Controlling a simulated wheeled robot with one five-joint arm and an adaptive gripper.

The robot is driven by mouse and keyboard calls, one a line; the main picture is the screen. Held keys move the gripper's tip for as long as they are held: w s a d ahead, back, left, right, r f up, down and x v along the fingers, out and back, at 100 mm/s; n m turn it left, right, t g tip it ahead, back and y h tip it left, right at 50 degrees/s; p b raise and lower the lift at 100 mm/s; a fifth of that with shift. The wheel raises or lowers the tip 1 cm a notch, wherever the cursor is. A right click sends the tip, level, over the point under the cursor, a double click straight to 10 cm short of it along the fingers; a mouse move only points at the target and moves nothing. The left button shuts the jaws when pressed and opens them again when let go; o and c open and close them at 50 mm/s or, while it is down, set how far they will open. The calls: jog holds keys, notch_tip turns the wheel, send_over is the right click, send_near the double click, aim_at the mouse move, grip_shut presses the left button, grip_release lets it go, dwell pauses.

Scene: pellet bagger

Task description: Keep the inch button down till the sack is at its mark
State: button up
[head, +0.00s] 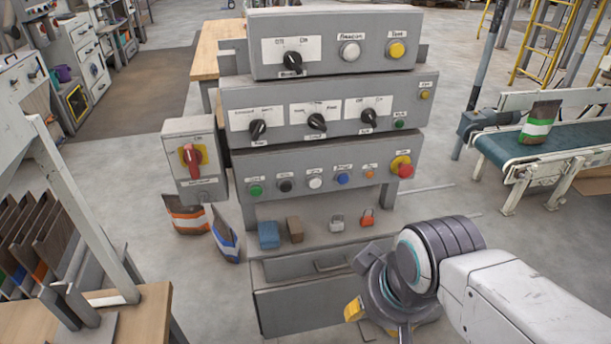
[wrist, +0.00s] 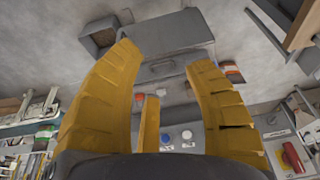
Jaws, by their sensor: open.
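The control panel (head: 240,153) has three grey tiers. Its lowest tier carries a green button (head: 255,190), a black one (head: 285,186), a white one (head: 315,182), a blue one (head: 342,179) and a small orange one (head: 369,174). Their labels are too small to read surely, so I cannot tell which is the inch button. My gripper (wrist: 162,60) is open and empty, low in front of the panel's right side, apart from the buttons.
A red emergency stop (head: 405,170) ends the button row. A grey box with a red rotary switch (head: 190,157) sits at left. Padlocks (head: 367,217) and small blocks (head: 268,234) lie on the ledge below. Two sacks (head: 188,215) lean on the floor at left.

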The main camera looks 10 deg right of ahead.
jog(key=shift+w, duration=0.2)
jog(key=shift+c, duration=0.8)
grip_shut()
jog(key=c, duration=0.7)
grip_release()
